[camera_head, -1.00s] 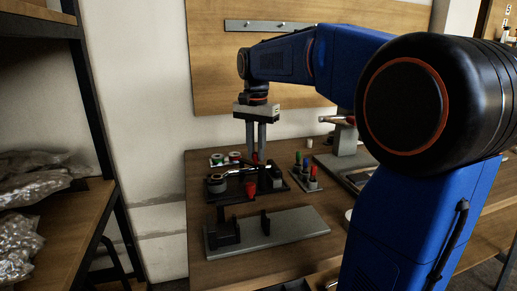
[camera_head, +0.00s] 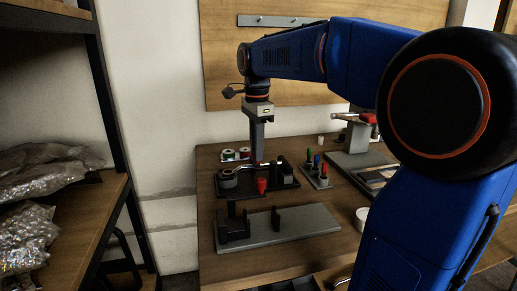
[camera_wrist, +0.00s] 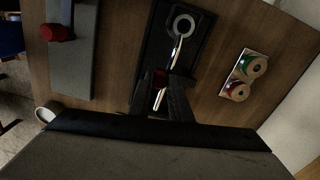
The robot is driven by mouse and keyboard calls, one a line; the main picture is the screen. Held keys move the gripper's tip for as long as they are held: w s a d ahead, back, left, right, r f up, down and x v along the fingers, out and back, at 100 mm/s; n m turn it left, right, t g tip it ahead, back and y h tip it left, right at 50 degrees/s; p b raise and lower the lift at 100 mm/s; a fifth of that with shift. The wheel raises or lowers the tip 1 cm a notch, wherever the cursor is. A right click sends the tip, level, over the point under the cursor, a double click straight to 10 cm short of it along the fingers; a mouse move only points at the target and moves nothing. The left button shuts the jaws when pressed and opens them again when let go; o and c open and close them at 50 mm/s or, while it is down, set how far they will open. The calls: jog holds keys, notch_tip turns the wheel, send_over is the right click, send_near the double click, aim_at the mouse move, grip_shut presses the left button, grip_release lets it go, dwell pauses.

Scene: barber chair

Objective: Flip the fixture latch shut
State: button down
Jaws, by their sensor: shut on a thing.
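My gripper (camera_wrist: 160,78) points down at the black tray (camera_head: 292,184), its fingers shut on a small red piece beside a chrome bar. The chrome bar (camera_wrist: 178,50) runs from a round ring-topped part (camera_wrist: 183,25) to between the fingers; in the head view it lies along the tray. A grey plate (camera_head: 300,223) with black uprights (camera_head: 276,218) stands in front of the tray. A red grip-like piece (camera_head: 262,186) shows between tray and plate, and over the plate's edge in the wrist view (camera_wrist: 58,32). I cannot tell for certain which part is the latch.
A small rack with coloured pieces (camera_head: 316,172) stands right of the tray. Spools (camera_wrist: 245,75) lie on a small board behind it. Another fixture (camera_head: 352,150) stands at the right back, and a white cup (camera_head: 362,216) is at the right. A shelf (camera_head: 85,215) with bags is at left.

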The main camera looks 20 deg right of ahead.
dwell(0.4)
jog(key=c, duration=1.6)
grip_release()
notch_tip(320, 180, up, 18)
jog(key=shift+f, duration=0.25)
